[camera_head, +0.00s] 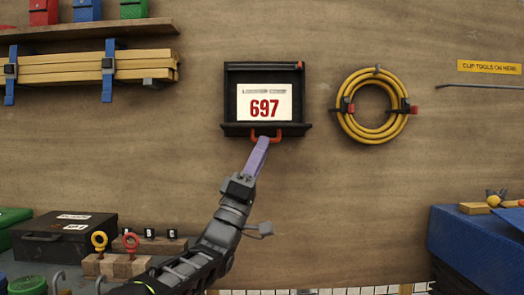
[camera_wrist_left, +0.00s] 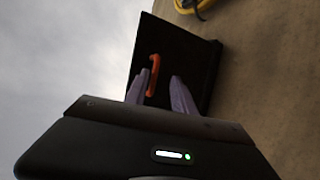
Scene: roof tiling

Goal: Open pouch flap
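A black pouch-like box (camera_head: 231,90) is on the wooden wall, with a white card (camera_head: 264,102) marked 697 in red showing inside it. A dark ledge, perhaps the lowered flap (camera_head: 234,130), juts out along its bottom edge. A red handle (camera_head: 278,137) is on the ledge's front. My left gripper (camera_head: 264,141) reaches up to the handle from below. In the left wrist view, the purple fingers of my left gripper (camera_wrist_left: 159,78) stand apart, with the red handle (camera_wrist_left: 154,70) between their tips; contact cannot be told. My right gripper is not in view.
A coiled yellow hose (camera_head: 345,120) hangs right of the box. Strapped timber (camera_head: 55,70) is on the wall at left. A black case (camera_head: 45,238) and eye bolts on a wood block (camera_head: 112,265) stand lower left. A blue bin (camera_head: 470,245) is lower right. The wall below the hose is clear.

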